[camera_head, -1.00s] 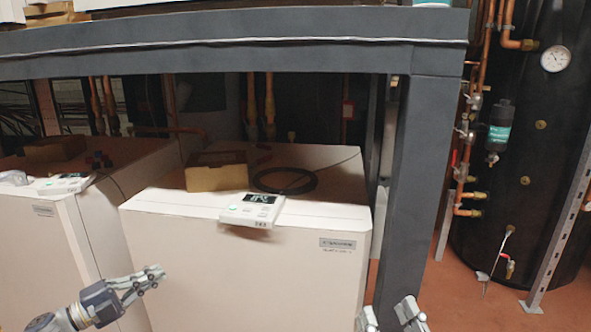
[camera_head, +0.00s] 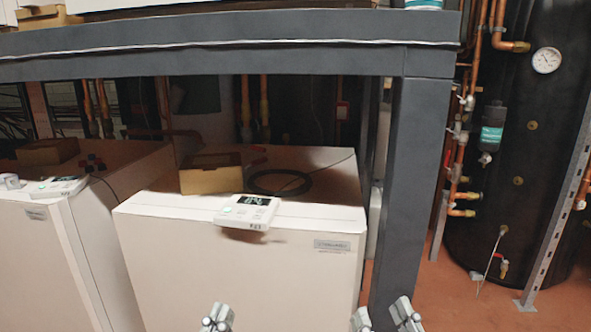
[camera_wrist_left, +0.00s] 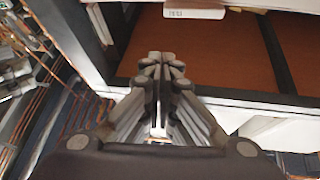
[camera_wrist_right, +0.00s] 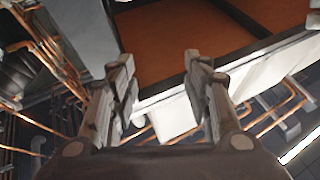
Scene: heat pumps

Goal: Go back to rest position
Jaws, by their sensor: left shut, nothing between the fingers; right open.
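My left gripper (camera_head: 218,318) is at the bottom edge of the head view, in front of the middle white heat pump (camera_head: 230,285). Its fingers are together and hold nothing, as the left wrist view also shows (camera_wrist_left: 160,62). My right gripper (camera_head: 385,318) is at the bottom of the head view, in front of the dark frame post. Its two fingers are apart and empty, also in the right wrist view (camera_wrist_right: 158,62). Most of both arms is out of the head view.
A white control unit (camera_head: 246,211), a cardboard box (camera_head: 211,175) and a black cable ring (camera_head: 281,182) lie on the heat pump. A second heat pump (camera_head: 40,250) stands left. A dark frame post (camera_head: 412,180) and black tank (camera_head: 520,180) stand right.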

